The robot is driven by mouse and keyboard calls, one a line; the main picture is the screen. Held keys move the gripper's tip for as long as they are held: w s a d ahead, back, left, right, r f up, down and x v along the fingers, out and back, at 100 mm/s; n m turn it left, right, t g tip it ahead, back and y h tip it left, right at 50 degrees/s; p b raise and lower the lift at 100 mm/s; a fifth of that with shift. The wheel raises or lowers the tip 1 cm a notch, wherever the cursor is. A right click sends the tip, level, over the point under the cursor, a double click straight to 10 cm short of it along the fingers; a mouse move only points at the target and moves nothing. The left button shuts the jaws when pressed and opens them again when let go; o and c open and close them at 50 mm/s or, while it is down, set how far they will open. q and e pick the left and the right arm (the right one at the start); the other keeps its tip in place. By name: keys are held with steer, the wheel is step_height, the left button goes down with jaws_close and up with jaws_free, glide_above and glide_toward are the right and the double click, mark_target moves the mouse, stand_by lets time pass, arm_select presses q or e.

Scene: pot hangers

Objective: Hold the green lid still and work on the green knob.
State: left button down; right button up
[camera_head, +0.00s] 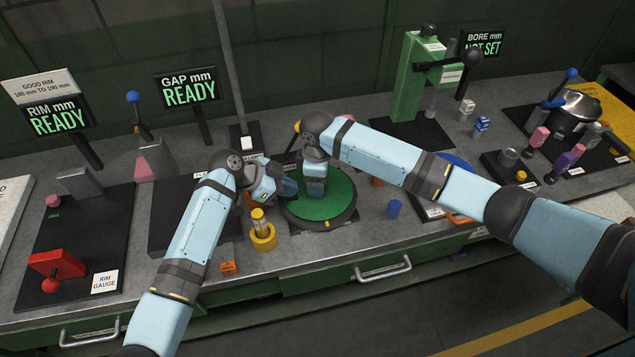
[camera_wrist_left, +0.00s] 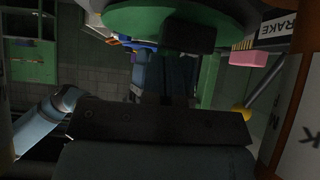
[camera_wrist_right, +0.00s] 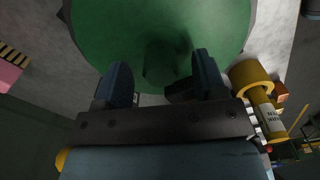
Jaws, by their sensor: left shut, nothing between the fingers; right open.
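The green lid (camera_head: 335,203) lies flat on a round dark stand in the middle of the bench. The green knob (camera_wrist_right: 160,62) stands at the lid's middle in the right wrist view, between the two fingers. My right gripper (camera_wrist_right: 162,80) is open over the lid (camera_wrist_right: 110,30), with a finger on each side of the knob. In the head view my right gripper (camera_head: 315,192) hides the knob. My left gripper (camera_head: 290,188) is shut and empty at the lid's left edge. Its fingertips (camera_wrist_left: 187,35) overlap the lid (camera_wrist_left: 130,20) in the left wrist view; contact is unclear.
A yellow ring holder (camera_head: 263,238) with a yellow cylinder stands left of the lid, near an orange block (camera_head: 228,267). A blue cylinder (camera_head: 394,209) stands to the right. A green press (camera_head: 413,75) is behind. The RIM and GAP signs read READY; the BORE sign reads NOT SET.

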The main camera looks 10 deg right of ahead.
steer(key=m, duration=0.5)
steer(key=shift+f, duration=0.15)
steer(key=m, duration=0.5)
steer(key=shift+m, duration=0.4)
steer(key=m, duration=0.5)
steer(key=shift+s+a, duration=0.1)
steer(key=m, duration=0.6)
steer(key=shift+m, duration=0.3)
steer(key=shift+c, duration=0.2)
